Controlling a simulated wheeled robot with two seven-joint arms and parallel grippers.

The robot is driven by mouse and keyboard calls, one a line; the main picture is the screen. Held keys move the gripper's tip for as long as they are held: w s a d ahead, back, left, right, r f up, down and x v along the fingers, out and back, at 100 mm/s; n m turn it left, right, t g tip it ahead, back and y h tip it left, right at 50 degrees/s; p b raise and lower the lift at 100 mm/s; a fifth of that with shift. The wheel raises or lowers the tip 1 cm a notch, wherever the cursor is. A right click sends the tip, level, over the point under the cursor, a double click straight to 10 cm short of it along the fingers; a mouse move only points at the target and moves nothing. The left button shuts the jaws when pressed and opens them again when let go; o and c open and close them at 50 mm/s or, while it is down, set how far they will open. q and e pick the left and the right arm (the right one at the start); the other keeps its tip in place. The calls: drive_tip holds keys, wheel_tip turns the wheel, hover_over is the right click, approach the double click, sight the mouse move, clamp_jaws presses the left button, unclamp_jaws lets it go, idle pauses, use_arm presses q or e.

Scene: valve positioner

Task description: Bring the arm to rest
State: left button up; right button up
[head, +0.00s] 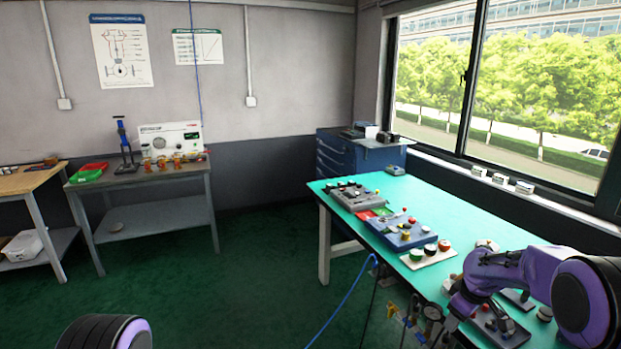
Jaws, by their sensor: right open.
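My right arm comes in from the right over the near end of the green-topped table (465,225) and bends down at its front edge. My right gripper (440,332) is at the lower end of this arm, low in the picture, and is open. It is small and partly lost among brass fittings and gauges (431,313) by the table's front edge; I cannot tell whether it touches them. Of my left arm only a dark and purple link shows at the bottom left; its gripper is out of view.
A grey fixture (357,196), a blue fixture (404,232) and a pale board with round knobs (428,254) stand on the table. A dark device (500,328) lies near my right arm. A blue hose (345,300) hangs before the table. The green floor (240,280) is clear.

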drive_tip(key=s+a+f+m+t+h, duration=0.1)
drive_tip(key=s+f+m+t, duration=0.1)
drive_tip(key=s+f+m, duration=0.4)
drive_tip(key=s+a+f+m+t+h, duration=0.15)
drive_tip(key=s+f+m, duration=0.25)
drive_tip(key=f, duration=0.4)
drive_tip(key=s+a+f+m+g, duration=0.1)
drive_tip(key=s+f, duration=0.1)
drive_tip(key=s, duration=0.9)
drive_tip(key=s+a+f+m+g+b, duration=0.1)
drive_tip(key=s+a+f, duration=0.1)
drive_tip(key=s, duration=0.8)
drive_tip(key=s+a+f+m+g+b, duration=0.1)
drive_tip(key=s+f, duration=0.3)
drive_tip(key=s, duration=0.7)
drive_tip(key=shift+s+a+h, duration=0.3)
drive_tip(key=shift+a+h, duration=0.05)
drive_tip(key=shift+a, duration=0.25)
drive_tip(key=shift+f, duration=0.1)
